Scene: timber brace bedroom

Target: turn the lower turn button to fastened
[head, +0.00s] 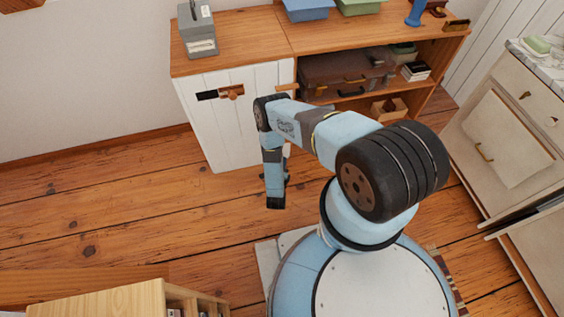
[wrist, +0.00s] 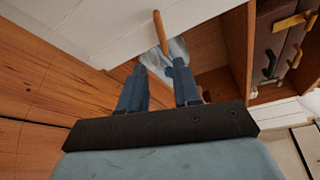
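In the wrist view a slim wooden bar (wrist: 161,33), which looks like the lower turn button, lies by the edge of the white door (wrist: 95,22). My gripper (wrist: 159,68) is open, with its two blue fingers apart and pointing toward the bar. The bar is beyond the fingertips, nearer the right one, and I see nothing held. I cannot tell whether the fingers touch it. In the head view the white door (head: 236,135) is shown, with a small wooden piece (head: 287,86) near its upper right edge. My arm hides the lower right of the door.
A wooden latch piece (head: 230,92) with a dark slot sits high on the door. Right of it are open shelves with a brown suitcase (head: 333,74). A grey box (head: 198,35) stands on top. Plank floor (head: 110,195) is clear at left. A pale drawer unit (head: 505,140) stands at right.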

